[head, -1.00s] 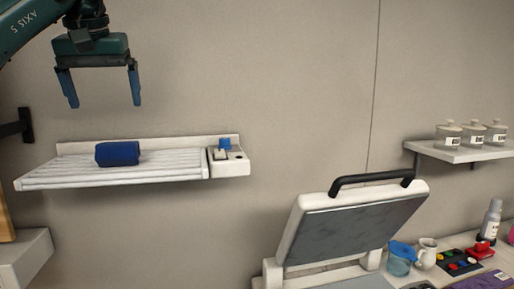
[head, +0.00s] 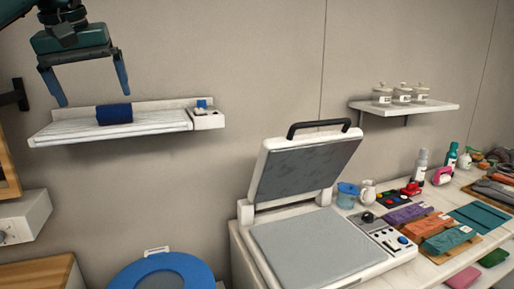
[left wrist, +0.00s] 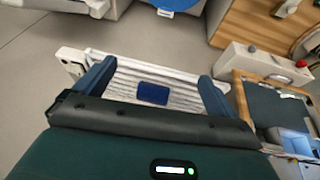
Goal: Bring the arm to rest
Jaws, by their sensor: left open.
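My left gripper (head: 92,86) is open and empty in the upper left of the head view, with its blue fingers pointing down. In that view it appears just above and in front of a white slatted wall rack (head: 70,136). A dark blue rolled item (head: 114,114) lies on the rack, apart from the fingers. In the left wrist view the rolled item (left wrist: 153,93) shows on the slats between the two open fingers (left wrist: 155,85). My right gripper is not in view.
A white press (head: 262,178) with its lid raised stands on the counter (head: 442,266). Several folded cloths (head: 425,222) and bottles are at right. A shelf (head: 415,107) holds three jars. A blue round-topped thing (head: 165,272) stands in front.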

